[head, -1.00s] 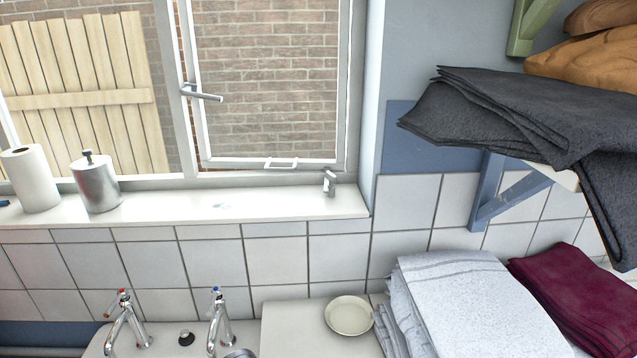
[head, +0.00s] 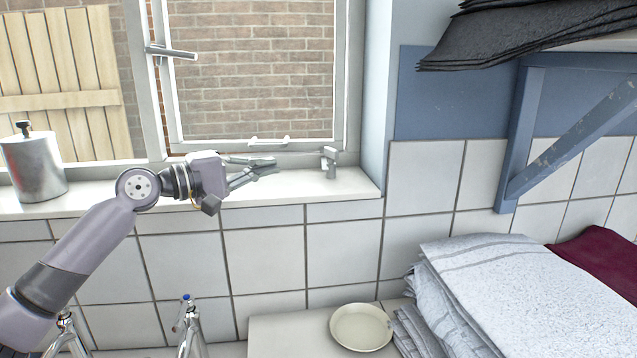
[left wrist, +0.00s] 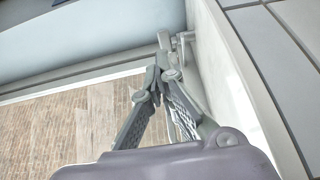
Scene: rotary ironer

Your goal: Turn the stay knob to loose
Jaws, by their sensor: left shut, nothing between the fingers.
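The stay knob is a small grey metal fitting (head: 329,162) standing at the right end of the window sill, by the lower right corner of the window frame. My left gripper (head: 270,166) is over the sill just left of the knob, its fingers pointing right toward it. Its fingers are shut with nothing between them. In the left wrist view the fingertips (left wrist: 162,72) come together just short of the knob (left wrist: 183,42), which is partly hidden behind them. I cannot tell whether they touch it. The right gripper is not in view.
The window handle (head: 170,52) juts out above my left arm. A metal canister (head: 33,168) stands on the sill (head: 300,187) at left. Below are taps (head: 190,325), a cream dish (head: 361,327) and folded cloths (head: 500,285). A blue shelf bracket (head: 525,135) is at right.

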